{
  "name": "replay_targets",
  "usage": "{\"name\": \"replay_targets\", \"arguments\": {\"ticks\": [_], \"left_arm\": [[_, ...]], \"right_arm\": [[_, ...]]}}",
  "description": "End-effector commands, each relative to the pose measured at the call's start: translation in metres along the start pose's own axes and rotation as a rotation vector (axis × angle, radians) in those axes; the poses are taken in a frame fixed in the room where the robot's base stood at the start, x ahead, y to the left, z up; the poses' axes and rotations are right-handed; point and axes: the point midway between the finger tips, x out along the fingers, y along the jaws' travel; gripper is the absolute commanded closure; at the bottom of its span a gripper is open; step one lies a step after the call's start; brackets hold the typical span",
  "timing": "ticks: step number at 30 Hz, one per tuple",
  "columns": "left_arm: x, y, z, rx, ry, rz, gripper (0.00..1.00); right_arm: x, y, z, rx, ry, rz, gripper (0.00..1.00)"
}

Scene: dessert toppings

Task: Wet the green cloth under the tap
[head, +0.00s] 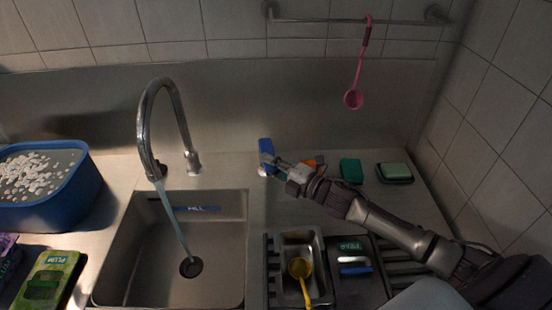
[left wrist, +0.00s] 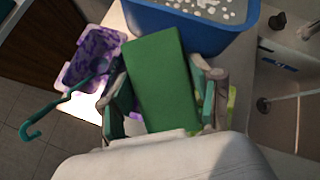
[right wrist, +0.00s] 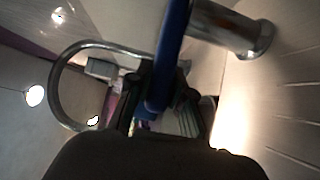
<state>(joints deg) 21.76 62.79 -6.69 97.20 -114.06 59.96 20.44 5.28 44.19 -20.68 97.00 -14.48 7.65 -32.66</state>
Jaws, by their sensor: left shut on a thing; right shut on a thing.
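The green cloth (left wrist: 160,80) is a flat green rectangle between the fingers of my left gripper (left wrist: 165,95) in the left wrist view. My left gripper is shut on it, beside the blue tub and left of the sink; neither shows in the head view. The curved chrome tap (head: 160,110) pours a stream of water (head: 176,220) into the empty-looking sink (head: 218,250). My right gripper (head: 277,167) is shut on the blue tap handle (head: 265,147), right of the sink; the handle crosses the right wrist view (right wrist: 170,55).
A blue tub (head: 75,195) with foamy water stands left of the sink. A green packet (head: 48,280) lies in front of it. A yellow ladle (head: 300,270) rests in a metal tray on the right. A pink ladle (head: 360,65) hangs from the rail.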

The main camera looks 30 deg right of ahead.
Motion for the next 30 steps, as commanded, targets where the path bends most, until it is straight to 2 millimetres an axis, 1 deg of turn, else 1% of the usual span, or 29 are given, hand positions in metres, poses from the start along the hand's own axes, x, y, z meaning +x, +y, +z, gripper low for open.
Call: {"name": "replay_targets", "arguments": {"ticks": [1,6,17,18,22,23,30], "left_arm": [[-0.0019,-0.0007,0.002,0.0,0.0,0.0,0.64],[-0.0024,-0.0009,0.0026,0.0,0.0,0.0,0.64],[-0.0024,-0.0009,0.0026,0.0,0.0,0.0,0.64],[-0.0024,-0.0009,0.0026,0.0,0.0,0.0,0.64],[-0.0024,-0.0009,0.0026,0.0,0.0,0.0,0.64],[-0.0024,-0.0009,0.0026,0.0,0.0,0.0,0.64],[-0.0024,-0.0009,0.0026,0.0,0.0,0.0,0.64]], "right_arm": [[0.0024,0.0009,-0.0051,0.009,-0.033,0.003,1.0],[0.0072,-0.0001,-0.008,0.005,-0.116,0.001,1.0],[0.0079,-0.0007,-0.0078,0.001,-0.137,-0.002,1.0],[0.0079,-0.0007,-0.0078,0.001,-0.136,-0.002,0.78],[0.0079,-0.0006,-0.0077,0.001,-0.136,-0.002,0.56],[0.0079,-0.0005,-0.0076,0.001,-0.136,-0.002,0.54],[0.0078,-0.0002,-0.0073,0.001,-0.136,-0.001,0.54]]}}
